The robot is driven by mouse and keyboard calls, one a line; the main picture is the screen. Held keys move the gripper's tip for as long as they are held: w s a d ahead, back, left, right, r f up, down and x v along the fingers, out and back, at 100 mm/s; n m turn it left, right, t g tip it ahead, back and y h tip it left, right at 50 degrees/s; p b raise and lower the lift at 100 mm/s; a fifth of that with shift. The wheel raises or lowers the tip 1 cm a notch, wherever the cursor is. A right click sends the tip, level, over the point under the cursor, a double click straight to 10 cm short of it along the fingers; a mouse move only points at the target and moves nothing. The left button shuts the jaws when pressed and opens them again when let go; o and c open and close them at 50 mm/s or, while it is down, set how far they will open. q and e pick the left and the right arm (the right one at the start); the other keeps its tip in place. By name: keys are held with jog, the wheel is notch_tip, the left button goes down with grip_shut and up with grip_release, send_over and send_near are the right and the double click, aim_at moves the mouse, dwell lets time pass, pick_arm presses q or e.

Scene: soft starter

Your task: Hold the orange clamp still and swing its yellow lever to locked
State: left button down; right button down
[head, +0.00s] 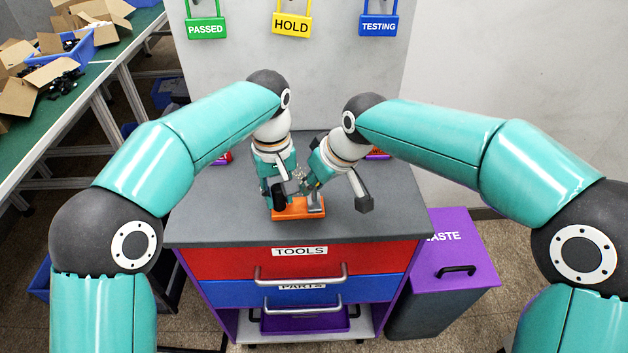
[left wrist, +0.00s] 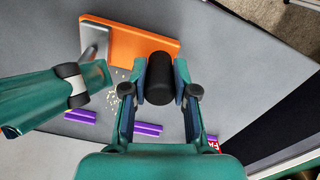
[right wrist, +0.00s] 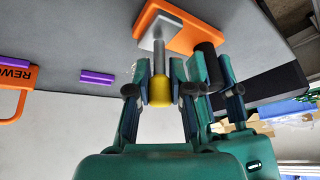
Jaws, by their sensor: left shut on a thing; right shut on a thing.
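The orange clamp (head: 298,210) lies on the grey cabinet top near its front edge. Its orange base also shows in the left wrist view (left wrist: 150,48) and the right wrist view (right wrist: 192,33). My left gripper (head: 276,192) is shut on the clamp's black post (left wrist: 160,82), with one finger on either side. My right gripper (right wrist: 160,88) is shut on the yellow end of the lever (right wrist: 160,92), whose grey rod runs back to a grey block (right wrist: 160,27) on the base. In the head view the lever is mostly hidden by my grippers.
Purple strips (left wrist: 80,117) lie on the cabinet top (head: 220,215). Red and blue drawers (head: 345,256) are below the front edge. A purple waste bin (head: 455,250) stands at the right. Padlock-shaped signs (head: 291,20) hang on the back panel. A green bench (head: 60,110) is at the left.

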jog(key=t, duration=0.1)
jog(key=s+t, duration=0.1)
jog(key=t, duration=0.1)
jog(key=shift+d, duration=0.25)
jog(key=shift+s+a+f+n+t, duration=0.1)
jog(key=shift+s+n+t, duration=0.2)
jog(key=shift+t, duration=0.1)
jog(key=c, duration=1)
grip_release()
jog(key=shift+c, duration=0.2)
jog(key=shift+a, duration=0.1)
jog(key=v, duration=1.2)
jog(key=shift+w, duration=0.1)
